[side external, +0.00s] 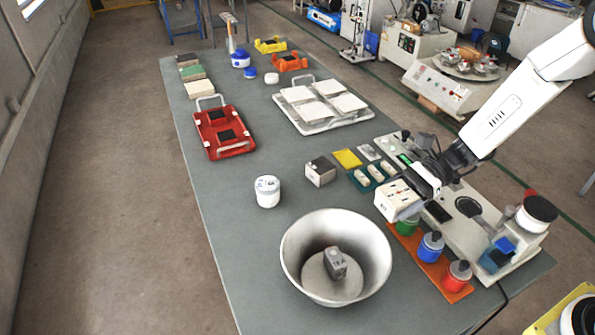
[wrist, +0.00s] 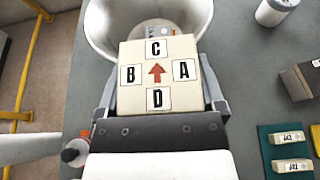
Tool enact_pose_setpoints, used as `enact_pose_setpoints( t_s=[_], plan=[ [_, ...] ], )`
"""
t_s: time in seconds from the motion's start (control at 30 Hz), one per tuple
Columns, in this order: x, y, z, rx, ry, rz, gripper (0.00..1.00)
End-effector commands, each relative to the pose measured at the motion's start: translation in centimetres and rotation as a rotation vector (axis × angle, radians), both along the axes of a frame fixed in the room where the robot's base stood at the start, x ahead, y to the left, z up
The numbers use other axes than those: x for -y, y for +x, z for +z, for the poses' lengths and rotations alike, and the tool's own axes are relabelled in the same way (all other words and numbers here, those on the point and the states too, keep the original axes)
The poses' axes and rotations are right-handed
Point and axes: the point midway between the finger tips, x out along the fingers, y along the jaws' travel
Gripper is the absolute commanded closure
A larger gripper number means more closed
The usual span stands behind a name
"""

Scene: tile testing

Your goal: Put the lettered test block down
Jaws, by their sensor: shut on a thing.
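The lettered test block (wrist: 157,103) is a cream block with the letters A, B, C and D around a red arrow. In the side view the block (side external: 398,200) is held in the air above the right part of the table, near the row of coloured bottles. My gripper (side external: 425,184) is shut on it. The block's underside is hidden.
A large metal bowl (side external: 290,250) with a grey block (side external: 335,263) inside stands left of the held block. A white jar (side external: 267,192), a dark-faced cube (side external: 320,172) and a teal tray (side external: 362,186) stand behind. Bottles on an orange strip (side external: 408,240) are close below. The table's left side (side external: 225,215) is clear.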

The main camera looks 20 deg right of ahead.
Motion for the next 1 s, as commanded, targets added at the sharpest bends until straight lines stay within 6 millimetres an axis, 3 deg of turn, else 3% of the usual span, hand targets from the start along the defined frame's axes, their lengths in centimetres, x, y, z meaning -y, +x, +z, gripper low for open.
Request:
enact_pose_setpoints(
  t_s=[0.53, 1.0],
  plan=[
    [-1.5, 7.1, -3.2, 0.001, 0.001, 0.000, 1.00],
    [-2.1, 10.7, -7.8, 0.000, 0.002, -0.001, 1.00]
  ],
)
